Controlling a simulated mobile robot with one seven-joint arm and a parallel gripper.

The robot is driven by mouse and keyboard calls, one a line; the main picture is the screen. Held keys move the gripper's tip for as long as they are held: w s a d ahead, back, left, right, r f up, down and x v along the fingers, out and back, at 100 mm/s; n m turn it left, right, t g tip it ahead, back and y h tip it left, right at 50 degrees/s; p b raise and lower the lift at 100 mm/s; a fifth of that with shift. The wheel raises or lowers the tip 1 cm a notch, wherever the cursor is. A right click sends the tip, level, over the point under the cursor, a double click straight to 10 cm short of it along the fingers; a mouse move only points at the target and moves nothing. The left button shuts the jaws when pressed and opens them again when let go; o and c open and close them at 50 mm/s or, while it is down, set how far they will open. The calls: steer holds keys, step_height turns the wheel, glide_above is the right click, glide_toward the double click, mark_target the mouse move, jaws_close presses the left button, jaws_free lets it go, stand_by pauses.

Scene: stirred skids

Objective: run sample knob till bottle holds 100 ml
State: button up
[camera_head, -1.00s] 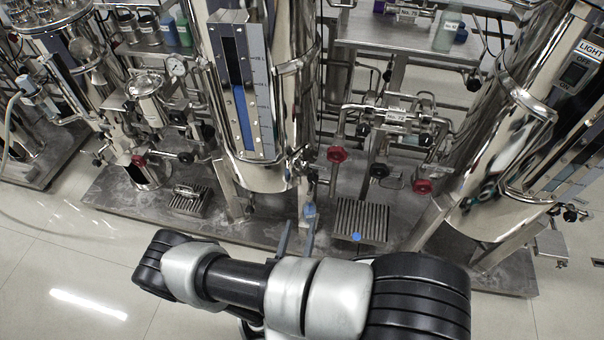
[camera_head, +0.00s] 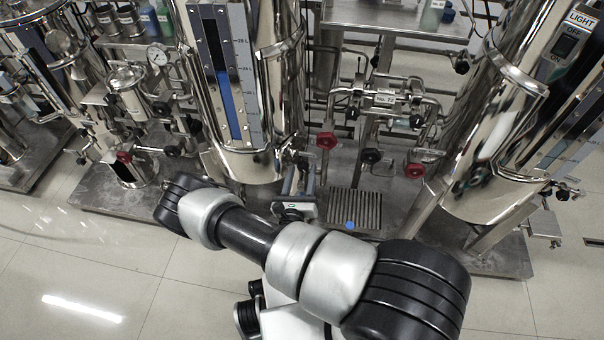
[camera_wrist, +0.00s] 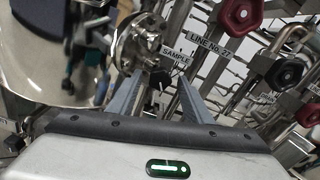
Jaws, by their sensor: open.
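My gripper (camera_head: 299,172) reaches to the base of the middle steel tank, its two fingers apart and pointing away from me. In the wrist view its open fingers (camera_wrist: 158,88) point toward a small dark knob (camera_wrist: 160,78) below a SAMPLE tag (camera_wrist: 176,58). The knob shows between the fingertips; I cannot tell whether either finger touches it. Nothing is seen held. The middle tank (camera_head: 262,90) has a blue level gauge (camera_head: 224,90). No bottle can be made out; the space under the sample valve is largely hidden by my gripper.
Red valve handles (camera_head: 326,140) and black ones (camera_head: 371,156) stand on pipes right of the gripper. A slatted grate (camera_head: 355,205) with a blue disc (camera_head: 350,225) lies on the skid base. A second tank (camera_head: 500,120) stands at right. The front floor is clear.

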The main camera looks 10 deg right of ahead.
steer(key=shift+w, duration=0.2)
steer(key=c, duration=1.1)
steer(key=shift+m, duration=0.3)
steer(key=shift+r+m+p, duration=0.1)
steer(key=shift+m+p, duration=0.65)
steer(key=shift+m, duration=0.15)
steer(key=shift+o, duration=0.2)
steer(key=shift+m+p, duration=1)
steer(key=shift+m, duration=1.2)
